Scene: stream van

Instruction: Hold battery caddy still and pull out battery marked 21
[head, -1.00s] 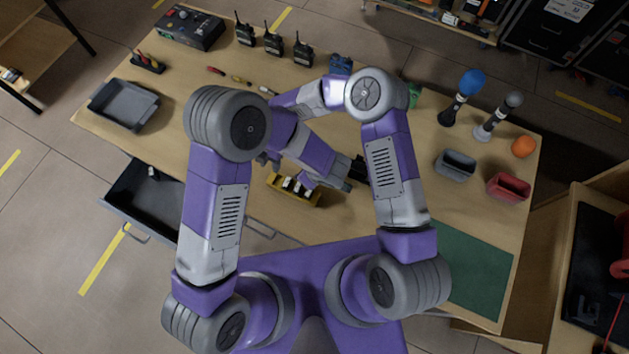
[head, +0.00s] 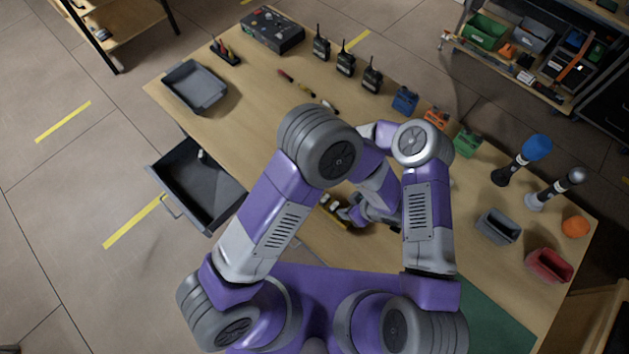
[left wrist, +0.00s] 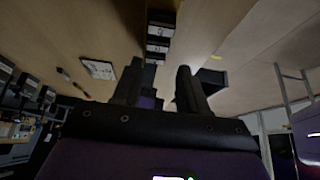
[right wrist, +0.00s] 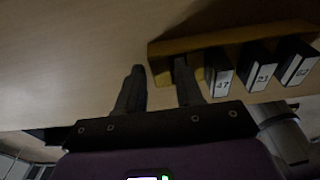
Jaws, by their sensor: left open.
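The yellow battery caddy (head: 335,217) sits on the workbench just in front of me, with white-labelled black batteries in it. In the right wrist view the caddy (right wrist: 200,42) holds three visible batteries; the middle one (right wrist: 258,72) seems to read 21. My right gripper (right wrist: 160,85) is open at the caddy's left end there, one finger overlapping the caddy and one outside it. My left gripper (head: 350,214) is by the caddy's right part. In the left wrist view the left gripper (left wrist: 157,85) is open, with labelled batteries (left wrist: 159,30) beyond its fingertips.
An open drawer (head: 200,185) juts out at the left below a grey tray (head: 195,87). Several radios (head: 345,64) stand at the back. Grey (head: 498,226) and red (head: 549,265) bins and microphones (head: 522,160) stand at the right. Bare bench lies right of the caddy.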

